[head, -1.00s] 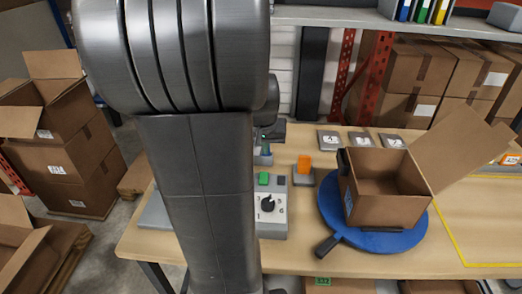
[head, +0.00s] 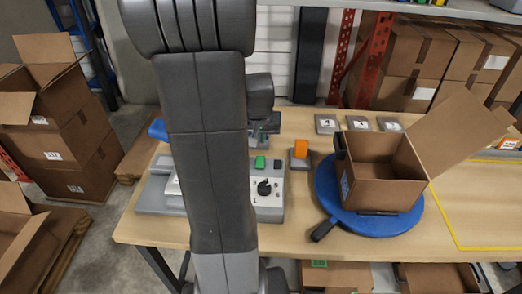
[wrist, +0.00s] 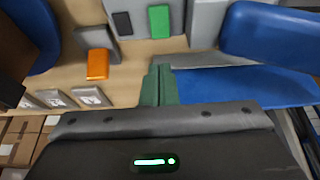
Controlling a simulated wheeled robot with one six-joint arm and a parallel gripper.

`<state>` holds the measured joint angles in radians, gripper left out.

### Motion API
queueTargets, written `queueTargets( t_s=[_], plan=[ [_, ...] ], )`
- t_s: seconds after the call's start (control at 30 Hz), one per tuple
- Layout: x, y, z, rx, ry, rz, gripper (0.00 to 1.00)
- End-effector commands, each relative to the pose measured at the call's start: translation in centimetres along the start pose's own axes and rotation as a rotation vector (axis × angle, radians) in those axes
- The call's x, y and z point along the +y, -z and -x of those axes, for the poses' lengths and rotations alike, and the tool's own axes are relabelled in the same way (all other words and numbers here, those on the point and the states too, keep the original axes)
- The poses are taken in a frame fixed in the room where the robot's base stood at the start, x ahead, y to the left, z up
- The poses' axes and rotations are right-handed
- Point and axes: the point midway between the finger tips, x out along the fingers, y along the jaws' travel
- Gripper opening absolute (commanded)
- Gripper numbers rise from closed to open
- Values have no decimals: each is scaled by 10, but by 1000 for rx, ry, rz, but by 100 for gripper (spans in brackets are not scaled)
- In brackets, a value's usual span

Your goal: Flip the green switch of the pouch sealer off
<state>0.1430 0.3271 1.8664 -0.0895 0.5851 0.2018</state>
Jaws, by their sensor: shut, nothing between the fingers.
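The pouch sealer is a grey machine whose control box (head: 268,207) shows just right of my arm in the head view. Its green switch (head: 260,162) is at the back of the box, beside a dark switch and above a black knob (head: 264,188). In the wrist view the green switch (wrist: 160,21) is at the top, next to the dark one (wrist: 122,24). Whether it is on or off I cannot tell. My gripper (wrist: 160,70) is shut and empty, apart from the switch. In the head view it is behind the switch, partly hidden by my arm.
The sealer's blue arm (wrist: 268,36) is close to the right of my fingers. An orange block (head: 301,148) on a grey base stands right of the sealer. A blue turntable (head: 371,222) carries an open carton (head: 379,187). Small numbered plates (head: 358,123) lie behind.

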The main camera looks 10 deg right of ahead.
Motion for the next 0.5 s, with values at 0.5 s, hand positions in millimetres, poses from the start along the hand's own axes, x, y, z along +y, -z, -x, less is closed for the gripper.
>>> queueTargets(
  t_s=[0.5],
  plan=[
    [0, -5, -71, -2, 0, 0, 0]
  ],
)
